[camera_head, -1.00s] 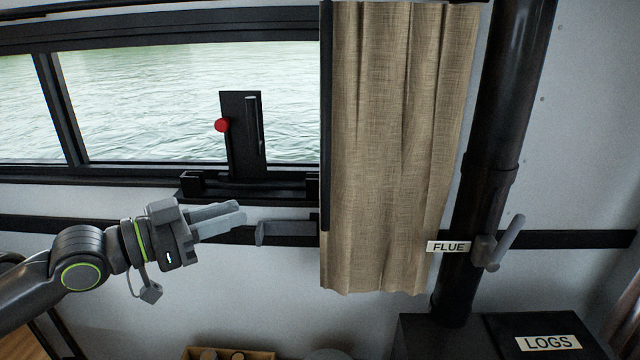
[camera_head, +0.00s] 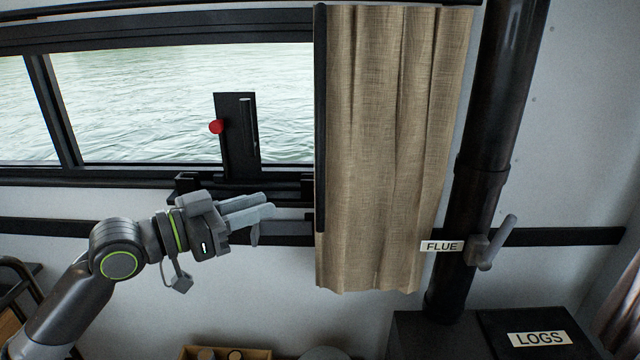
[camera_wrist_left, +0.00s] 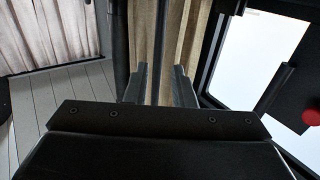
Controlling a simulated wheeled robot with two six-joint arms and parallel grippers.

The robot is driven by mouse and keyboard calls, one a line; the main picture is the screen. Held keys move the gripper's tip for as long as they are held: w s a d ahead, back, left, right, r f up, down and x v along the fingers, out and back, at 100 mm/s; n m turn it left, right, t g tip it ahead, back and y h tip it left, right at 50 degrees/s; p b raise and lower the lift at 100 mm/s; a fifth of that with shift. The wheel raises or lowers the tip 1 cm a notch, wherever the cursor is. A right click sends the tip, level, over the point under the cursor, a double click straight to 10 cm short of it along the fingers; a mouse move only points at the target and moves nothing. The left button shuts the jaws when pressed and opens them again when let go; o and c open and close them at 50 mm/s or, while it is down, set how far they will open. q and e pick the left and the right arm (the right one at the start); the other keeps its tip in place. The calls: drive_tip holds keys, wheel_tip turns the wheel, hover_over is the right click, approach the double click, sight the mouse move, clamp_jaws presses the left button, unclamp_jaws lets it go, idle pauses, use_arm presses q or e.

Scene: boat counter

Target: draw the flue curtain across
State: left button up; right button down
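The flue curtain (camera_head: 395,150) is beige cloth hanging in folds at the right end of the window, with a dark upright bar (camera_head: 320,120) along its left edge. The dark flue pipe (camera_head: 486,110) stands just right of it, with a FLUE label (camera_head: 442,246) at the curtain's lower right. My left gripper (camera_head: 268,212) is left of the bar, pointing right, with a gap between them. In the left wrist view its two fingers (camera_wrist_left: 160,85) are apart, with the curtain (camera_wrist_left: 193,40) beyond them and a dark upright strip between them. My right gripper is not in view.
A dark window fitting with a red knob (camera_head: 216,127) stands above my left gripper. A dark rail runs along the wall behind it. A grey handle (camera_head: 497,243) sticks out beside the flue pipe. A dark box with a LOGS label (camera_head: 540,339) is at lower right.

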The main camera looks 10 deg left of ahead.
sight(316, 189)
use_arm(q)
drive_tip(key=p+x, duration=0.3)
drive_tip(key=x, duration=0.7)
drive_tip(key=shift+w+d, duration=0.2)
drive_tip(key=shift+d, duration=0.05)
drive_tip(key=shift+p+x, duration=0.4)
drive_tip(key=shift+x, duration=0.45)
drive_tip(key=shift+c, duration=0.4)
clamp_jaws()
